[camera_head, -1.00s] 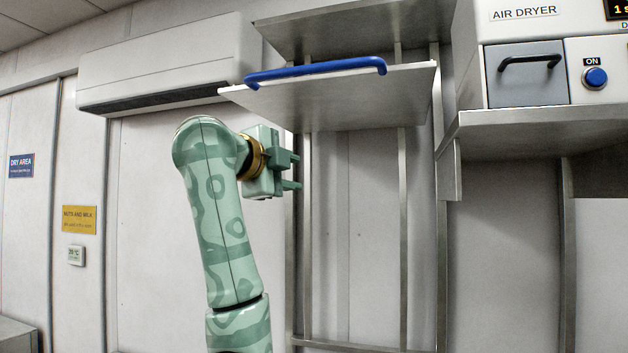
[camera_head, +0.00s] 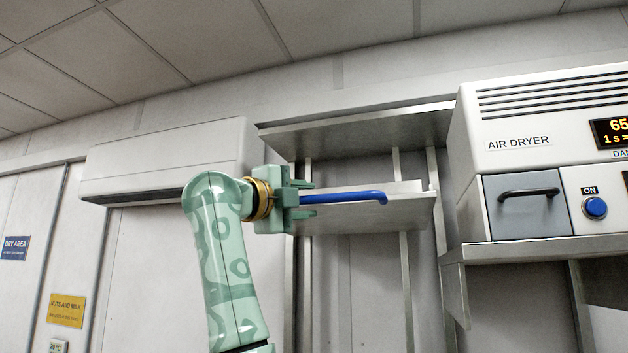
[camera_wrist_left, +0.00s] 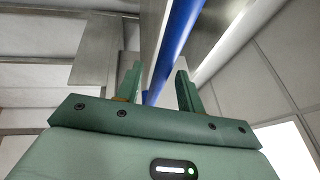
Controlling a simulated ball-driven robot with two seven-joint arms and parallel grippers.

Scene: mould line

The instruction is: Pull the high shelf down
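The high shelf (camera_head: 405,213) is a pale board with a blue bar handle (camera_head: 350,197) along its front, set in a metal frame on the wall. My left gripper (camera_head: 309,198) is at the left end of the handle, with one finger above the bar and one below. In the left wrist view the fingers (camera_wrist_left: 157,88) are spread apart and the blue handle (camera_wrist_left: 178,42) runs between them, with a gap visible. Whether a finger touches the bar I cannot tell. The handle's left end is hidden behind the gripper. My right gripper is not in view.
A fixed metal board (camera_head: 365,130) is above the shelf. The air dryer (camera_head: 525,150) stands on a metal ledge (camera_head: 530,248) to the right. A white wall unit (camera_head: 160,160) hangs behind my left arm. The space below the shelf is open.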

